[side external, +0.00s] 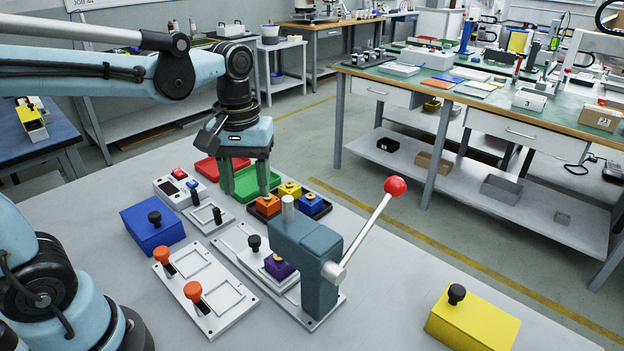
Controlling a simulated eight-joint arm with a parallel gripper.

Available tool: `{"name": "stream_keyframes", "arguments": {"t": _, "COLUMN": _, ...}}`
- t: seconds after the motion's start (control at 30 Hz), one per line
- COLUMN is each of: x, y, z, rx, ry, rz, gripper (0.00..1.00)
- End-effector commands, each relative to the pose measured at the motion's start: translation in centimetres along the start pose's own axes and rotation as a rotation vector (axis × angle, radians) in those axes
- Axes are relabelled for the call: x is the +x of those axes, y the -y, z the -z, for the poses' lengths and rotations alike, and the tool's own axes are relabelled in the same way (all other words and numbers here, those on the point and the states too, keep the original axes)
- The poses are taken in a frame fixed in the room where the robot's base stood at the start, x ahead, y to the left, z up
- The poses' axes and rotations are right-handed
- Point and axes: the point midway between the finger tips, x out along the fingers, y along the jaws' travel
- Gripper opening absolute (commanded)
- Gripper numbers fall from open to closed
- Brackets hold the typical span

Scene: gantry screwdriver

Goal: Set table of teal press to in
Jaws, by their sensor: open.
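The teal press (318,262) stands on a pale base plate at the front centre, its lever raised to the right and ending in a red ball (395,186). The press's sliding table (288,279) is a light plate on that base. A purple block (279,266) sits on it, and a black knob (254,243) stands at its left end. The press body hides part of the table, so I cannot tell exactly how far it sits under the ram. My gripper (246,188) is open and points down over the green tray, behind the press and apart from the knob.
Near my gripper are the red tray (207,171), the green tray (246,197) and a black tray with orange (268,205), yellow and blue blocks. Left are a blue box (152,226) and an orange-knobbed plate (215,300). A yellow box (473,320) stands front right.

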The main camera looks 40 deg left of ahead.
Motion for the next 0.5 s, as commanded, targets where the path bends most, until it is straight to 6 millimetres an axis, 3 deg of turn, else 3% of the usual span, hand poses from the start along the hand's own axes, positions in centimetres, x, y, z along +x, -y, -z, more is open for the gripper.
{"name": "stream_keyframes", "arguments": {"t": 0.5, "x": -0.38, "y": 0.02, "z": 0.01, "rx": -0.062, "ry": 0.000, "rz": 0.000, "gripper": 0.53}}
